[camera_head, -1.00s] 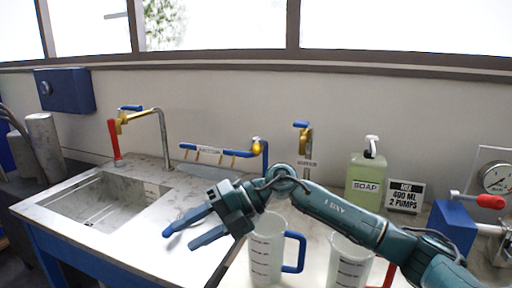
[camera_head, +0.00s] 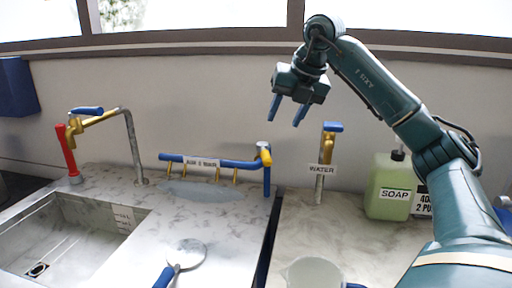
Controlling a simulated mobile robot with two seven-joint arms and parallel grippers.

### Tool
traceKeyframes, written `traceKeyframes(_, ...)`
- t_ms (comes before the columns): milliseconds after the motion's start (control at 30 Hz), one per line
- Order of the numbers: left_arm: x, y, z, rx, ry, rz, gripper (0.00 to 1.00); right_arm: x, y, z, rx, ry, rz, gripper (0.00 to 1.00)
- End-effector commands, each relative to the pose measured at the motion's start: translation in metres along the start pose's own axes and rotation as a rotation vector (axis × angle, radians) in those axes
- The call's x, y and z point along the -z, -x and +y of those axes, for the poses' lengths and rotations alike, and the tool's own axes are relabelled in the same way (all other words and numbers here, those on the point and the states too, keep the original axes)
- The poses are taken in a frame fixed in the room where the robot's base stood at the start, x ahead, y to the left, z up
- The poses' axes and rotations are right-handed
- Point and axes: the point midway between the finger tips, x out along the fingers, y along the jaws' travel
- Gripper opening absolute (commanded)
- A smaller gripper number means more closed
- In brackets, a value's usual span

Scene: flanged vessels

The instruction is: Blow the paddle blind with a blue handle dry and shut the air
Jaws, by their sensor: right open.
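The paddle blind (camera_head: 187,252), a pale round disc with a blue handle (camera_head: 164,277), lies on the counter just right of the sink; its handle end runs to the bottom edge of the view. Behind it is a blue air pipe (camera_head: 225,163) with several brass nozzles and a label. A brass valve (camera_head: 264,154) with a small blue lever is at the pipe's right end; I cannot tell its setting. My right gripper (camera_head: 286,113) is open and empty, pointing down, high above and near the valve. My left gripper is not in view.
A water tap (camera_head: 327,155), soap bottle (camera_head: 388,185) and sign (camera_head: 422,203) are at right. A clear jug (camera_head: 312,273) stands at the bottom edge.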

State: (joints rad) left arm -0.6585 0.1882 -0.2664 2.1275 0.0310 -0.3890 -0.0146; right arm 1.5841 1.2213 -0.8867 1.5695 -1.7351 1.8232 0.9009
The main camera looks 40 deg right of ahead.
Motion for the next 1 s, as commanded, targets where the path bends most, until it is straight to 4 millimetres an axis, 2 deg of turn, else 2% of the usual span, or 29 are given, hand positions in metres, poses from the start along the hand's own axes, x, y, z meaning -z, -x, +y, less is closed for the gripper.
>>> traceKeyframes(167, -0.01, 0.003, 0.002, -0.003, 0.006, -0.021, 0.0, 0.0, -0.02, -0.001, 0.005, -0.002, 0.002, 0.45)
traceKeyframes(600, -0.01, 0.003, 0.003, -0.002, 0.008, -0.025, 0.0, 0.0, -0.106, -0.001, 0.003, -0.001, 0.002, 0.45)
traceKeyframes(800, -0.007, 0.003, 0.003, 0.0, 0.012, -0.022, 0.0, 0.0, -0.126, 0.0, 0.001, 0.0, 0.001, 0.45)
traceKeyframes(1000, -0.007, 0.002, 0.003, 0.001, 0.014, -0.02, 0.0, 0.0, -0.13, 0.0, 0.001, 0.0, 0.0, 0.45)
